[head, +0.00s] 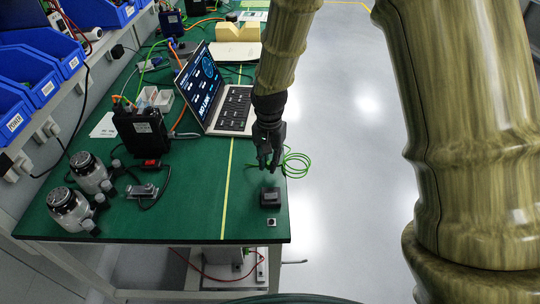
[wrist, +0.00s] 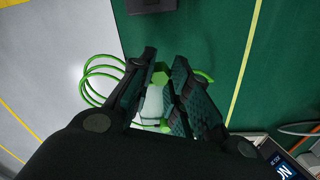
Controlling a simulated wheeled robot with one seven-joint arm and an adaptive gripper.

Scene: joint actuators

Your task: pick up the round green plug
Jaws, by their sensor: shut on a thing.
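The round green plug (wrist: 160,77) shows in the wrist view as a bright green end with a pale, clear-looking part below it. It sits between the two dark fingers of my gripper (wrist: 164,62), which are shut on it. In the head view my gripper (head: 267,160) points down over the right edge of the green table; the plug itself is too small to make out there. A thin green cable (head: 296,163) lies in loops beside my gripper and hangs past the table edge; it also shows in the wrist view (wrist: 92,72).
A small black block (head: 270,198) stands on the table (head: 200,210) in front of my gripper. A laptop (head: 203,83) stands behind it. A black box (head: 143,130) and two grey-and-black devices (head: 70,207) stand to the left. Bare table lies around the yellow line.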

